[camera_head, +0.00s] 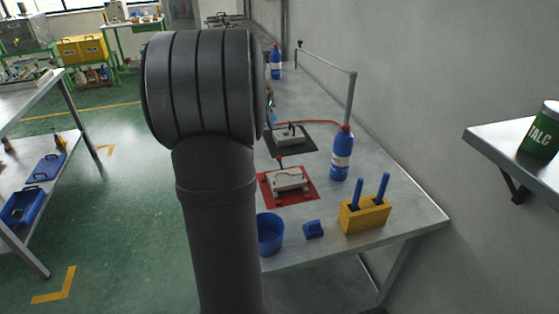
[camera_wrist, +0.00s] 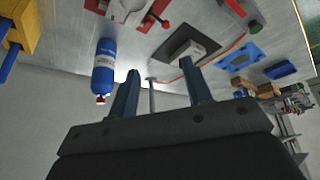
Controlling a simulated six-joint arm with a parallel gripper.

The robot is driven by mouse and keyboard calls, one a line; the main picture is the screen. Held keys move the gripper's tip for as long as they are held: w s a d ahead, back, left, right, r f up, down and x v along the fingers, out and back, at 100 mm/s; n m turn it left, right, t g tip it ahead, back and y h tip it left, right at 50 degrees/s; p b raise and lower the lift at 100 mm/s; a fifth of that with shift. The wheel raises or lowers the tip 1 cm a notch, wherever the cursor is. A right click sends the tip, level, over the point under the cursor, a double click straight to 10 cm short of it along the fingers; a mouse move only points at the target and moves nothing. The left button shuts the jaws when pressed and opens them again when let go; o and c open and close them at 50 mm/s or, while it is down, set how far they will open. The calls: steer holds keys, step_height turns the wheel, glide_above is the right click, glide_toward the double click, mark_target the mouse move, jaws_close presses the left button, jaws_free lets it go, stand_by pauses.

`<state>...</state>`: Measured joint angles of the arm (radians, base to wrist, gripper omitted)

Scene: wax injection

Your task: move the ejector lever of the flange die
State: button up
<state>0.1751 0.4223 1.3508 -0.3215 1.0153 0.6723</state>
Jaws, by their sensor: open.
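Two pale dies stand on the bench in the head view: one (camera_head: 288,180) on a red mat, one (camera_head: 289,137) on a black mat. I cannot tell which is the flange die. A lever with a red knob (camera_head: 280,161) stands at the back of the red-mat die; the knob also shows in the wrist view (camera_wrist: 165,24). A dark lever (camera_head: 292,128) stands by the black-mat die. My gripper (camera_wrist: 160,67) is open and empty, its fingers apart in the tilted wrist view, pointing toward the bench. In the head view my arm hides it.
A blue bottle (camera_head: 341,155) stands right of the dies. A red hose crosses behind. A wall shelf (camera_head: 520,150) juts out at right.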

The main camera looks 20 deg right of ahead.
steer(key=w+d+f+n, duration=0.1)
steer(key=w, duration=0.1)
steer(key=w+d+f+n+g, duration=0.1)
steer(key=w+d+f+g+y, duration=0.1)
steer(key=w, duration=0.1)
steer(key=shift+w+d+f+n, duration=0.3)
steer(key=shift+f+n, duration=0.1)
jaws_close()
steer(key=w+d+f+n+g+y, duration=0.2)
steer(key=w+d+f+n, duration=0.2)
steer(key=f, duration=0.4)
steer(key=shift+w+d+n+g+y, duration=0.25)
steer(key=shift+w+n+g+y, duration=0.25)
steer(key=shift+n, duration=0.3)
steer(key=shift+f, duration=0.15)
